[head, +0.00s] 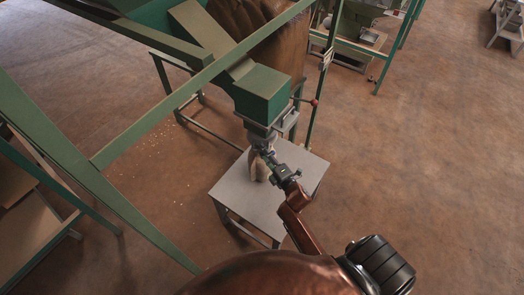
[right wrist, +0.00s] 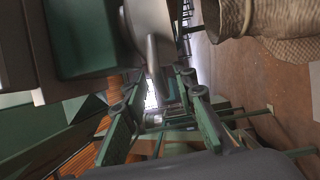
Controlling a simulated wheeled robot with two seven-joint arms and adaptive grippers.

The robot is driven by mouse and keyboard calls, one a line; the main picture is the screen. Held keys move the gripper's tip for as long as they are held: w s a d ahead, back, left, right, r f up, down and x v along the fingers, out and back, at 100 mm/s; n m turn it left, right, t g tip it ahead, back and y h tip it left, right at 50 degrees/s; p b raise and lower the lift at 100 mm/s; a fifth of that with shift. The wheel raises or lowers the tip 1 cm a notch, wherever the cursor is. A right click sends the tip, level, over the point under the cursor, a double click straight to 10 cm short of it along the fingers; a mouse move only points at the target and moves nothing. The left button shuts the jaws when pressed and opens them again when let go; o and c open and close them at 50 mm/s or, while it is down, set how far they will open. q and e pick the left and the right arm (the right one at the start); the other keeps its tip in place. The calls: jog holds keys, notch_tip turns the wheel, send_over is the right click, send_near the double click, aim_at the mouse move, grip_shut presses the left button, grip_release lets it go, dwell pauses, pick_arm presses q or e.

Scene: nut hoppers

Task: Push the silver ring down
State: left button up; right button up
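A green hopper box (head: 264,92) ends in a grey metal outlet (head: 262,131) above a small grey table. A silver ring seems to sit around this outlet, but it is too small and dark to make out its edges. My right gripper (head: 266,154) is close beside the outlet and the sack top. In the right wrist view its two fingers (right wrist: 157,88) are apart, with a grey metal bar (right wrist: 153,55) near the gap; contact cannot be told. My left gripper is not in view.
The grey table (head: 243,198) stands under the outlet. Green frame beams (head: 150,128) cross the left side, close to the hopper. A brown sack-like bulk (head: 275,45) is behind the chute. A red-knobbed lever (head: 313,102) sticks out right.

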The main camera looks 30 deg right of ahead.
jog(key=shift+w, duration=0.25)
jog(key=shift+c, duration=0.7)
grip_shut()
jog(key=shift+f, duration=0.1)
